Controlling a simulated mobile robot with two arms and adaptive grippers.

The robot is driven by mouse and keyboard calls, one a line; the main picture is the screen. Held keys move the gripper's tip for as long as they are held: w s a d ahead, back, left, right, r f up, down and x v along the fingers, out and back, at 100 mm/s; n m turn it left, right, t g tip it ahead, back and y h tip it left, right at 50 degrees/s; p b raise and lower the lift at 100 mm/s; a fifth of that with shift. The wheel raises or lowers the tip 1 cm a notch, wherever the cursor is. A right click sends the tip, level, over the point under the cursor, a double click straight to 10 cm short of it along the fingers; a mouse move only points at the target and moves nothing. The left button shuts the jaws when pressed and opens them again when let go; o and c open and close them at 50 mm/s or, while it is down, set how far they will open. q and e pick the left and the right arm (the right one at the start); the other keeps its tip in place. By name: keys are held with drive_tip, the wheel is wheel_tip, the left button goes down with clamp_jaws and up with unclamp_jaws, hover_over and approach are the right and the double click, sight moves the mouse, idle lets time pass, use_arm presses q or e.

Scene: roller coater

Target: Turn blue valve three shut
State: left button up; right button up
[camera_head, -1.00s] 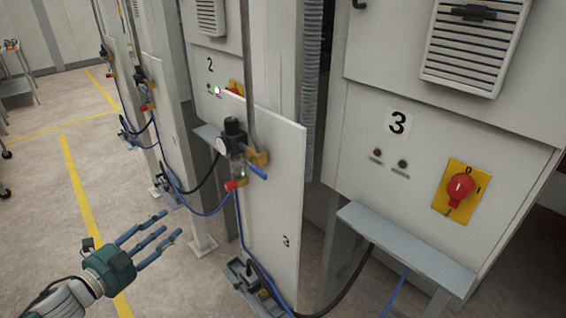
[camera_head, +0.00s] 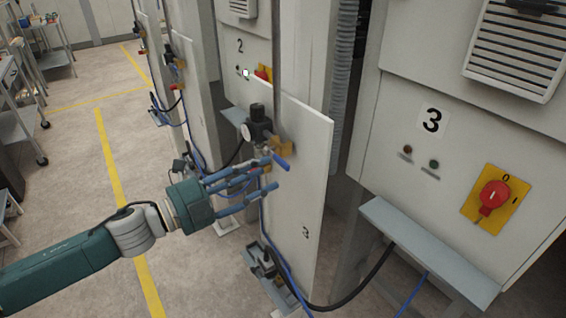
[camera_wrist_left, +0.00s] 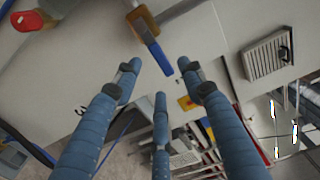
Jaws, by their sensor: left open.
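The blue valve handle (camera_head: 281,162) sticks out from a brass body (camera_head: 290,150) on the white panel marked 3 (camera_head: 300,210). In the left wrist view the blue handle (camera_wrist_left: 157,55) hangs from its brass fitting, just beyond the fingertips. My left gripper (camera_head: 268,180) is open and reaches in from the left, with its fingers just below and left of the handle. In the left wrist view its blue fingers (camera_wrist_left: 160,85) are spread, with nothing between them. Contact with the handle cannot be told. My right gripper is not in view.
A black regulator with a gauge (camera_head: 252,128) sits beside the valve. Cabinet 3 carries a red rotary switch (camera_head: 492,196) on yellow and a grey ledge (camera_head: 425,245). Blue and black hoses (camera_head: 340,300) hang below. Open floor (camera_head: 70,200) lies to the left.

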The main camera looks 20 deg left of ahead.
sight(280, 165)
use_arm(q)
drive_tip(key=p+x, duration=0.2)
drive_tip(key=x, duration=0.3)
drive_tip(key=shift+w+r+p, duration=0.15)
drive_tip(key=shift+p, duration=0.15)
drive_tip(key=shift+w+d, duration=0.3)
drive_tip(key=shift+d, duration=0.1)
clamp_jaws()
